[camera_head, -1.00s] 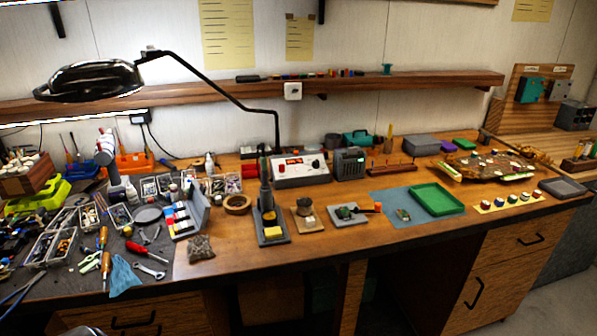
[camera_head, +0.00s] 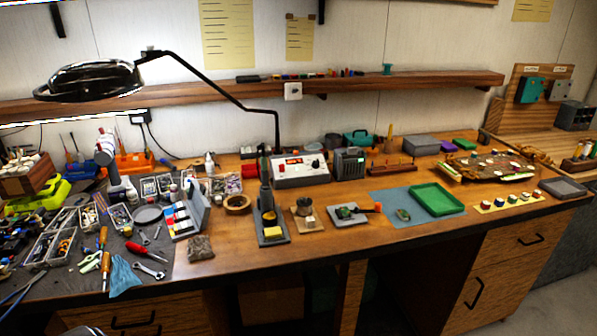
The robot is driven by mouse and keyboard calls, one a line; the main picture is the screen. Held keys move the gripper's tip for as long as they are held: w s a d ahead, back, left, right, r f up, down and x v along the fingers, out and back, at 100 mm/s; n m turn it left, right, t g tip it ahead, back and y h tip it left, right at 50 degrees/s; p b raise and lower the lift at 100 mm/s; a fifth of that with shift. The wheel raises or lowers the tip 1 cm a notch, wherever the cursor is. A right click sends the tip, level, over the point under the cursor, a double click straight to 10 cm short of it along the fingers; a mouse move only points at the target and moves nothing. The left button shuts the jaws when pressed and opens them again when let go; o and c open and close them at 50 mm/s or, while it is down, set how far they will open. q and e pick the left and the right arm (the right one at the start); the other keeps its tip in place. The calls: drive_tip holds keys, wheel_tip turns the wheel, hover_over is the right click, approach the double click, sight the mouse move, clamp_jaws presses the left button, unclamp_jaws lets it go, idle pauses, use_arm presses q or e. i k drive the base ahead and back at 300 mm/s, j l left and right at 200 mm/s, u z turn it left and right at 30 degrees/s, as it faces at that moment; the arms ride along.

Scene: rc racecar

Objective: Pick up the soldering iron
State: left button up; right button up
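The soldering iron (camera_head: 266,198) appears as a dark upright shape in its stand (camera_head: 273,236), near the front edge of the workbench in the middle of the head view. The stand has a grey base with a yellow sponge on it. The lower end of the iron is hard to make out against the holder.
A lamp arm (camera_head: 215,92) reaches above. The left bench is cluttered with tools.

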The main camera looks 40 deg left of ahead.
sight(266, 185)
drive_tip(key=u, duration=1.35)
